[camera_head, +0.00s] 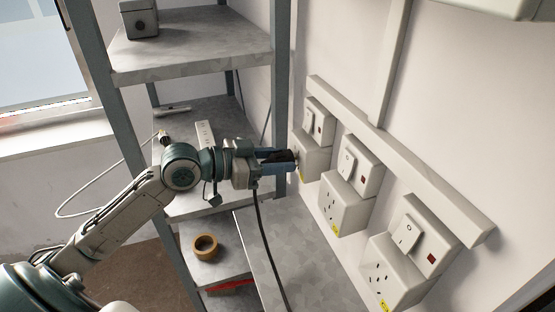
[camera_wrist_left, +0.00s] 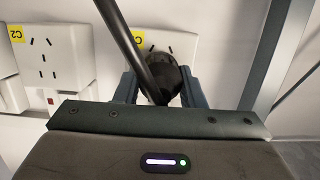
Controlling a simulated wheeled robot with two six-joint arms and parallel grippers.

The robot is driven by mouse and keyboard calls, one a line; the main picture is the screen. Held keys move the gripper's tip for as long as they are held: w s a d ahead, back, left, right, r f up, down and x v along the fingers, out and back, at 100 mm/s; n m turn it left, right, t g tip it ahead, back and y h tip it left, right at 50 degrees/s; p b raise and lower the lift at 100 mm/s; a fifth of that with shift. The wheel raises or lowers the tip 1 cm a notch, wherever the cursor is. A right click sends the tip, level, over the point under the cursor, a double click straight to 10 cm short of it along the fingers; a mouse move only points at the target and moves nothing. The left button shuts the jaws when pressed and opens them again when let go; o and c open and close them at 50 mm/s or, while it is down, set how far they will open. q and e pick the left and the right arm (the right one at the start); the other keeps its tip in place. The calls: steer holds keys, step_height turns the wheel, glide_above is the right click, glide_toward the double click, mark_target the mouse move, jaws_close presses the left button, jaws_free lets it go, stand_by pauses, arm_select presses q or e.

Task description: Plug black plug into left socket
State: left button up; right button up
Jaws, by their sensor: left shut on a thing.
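My left gripper (camera_head: 280,158) is shut on the black plug (camera_head: 284,157), whose cable hangs down below the gripper. The plug is right in front of the left socket (camera_head: 310,160), the farthest of three on the wall. I cannot tell whether its pins are in the holes. In the left wrist view the plug (camera_wrist_left: 166,76) sits between the fingers (camera_wrist_left: 160,88), with its thick cable running up. It covers part of the left socket (camera_wrist_left: 182,44). The middle socket (camera_wrist_left: 45,50), marked C2, shows beside it. My right gripper is not in view.
The middle socket (camera_head: 343,203) and right socket (camera_head: 391,272) are free, each with a switch above. A metal shelf (camera_head: 190,60) stands at the left, its post close to my gripper. A tape roll (camera_head: 205,247) lies on a lower shelf. A grey surface (camera_head: 300,255) lies below the sockets.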

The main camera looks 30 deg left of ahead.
arm_select(q)
steer(key=shift+w+d, duration=0.15)
steer(key=shift+w, duration=0.1)
steer(key=shift+w+d, duration=0.2)
stand_by(0.3)
steer(key=o, duration=1.1)
steer(key=shift+c, duration=0.2)
steer(key=shift+a, duration=0.1)
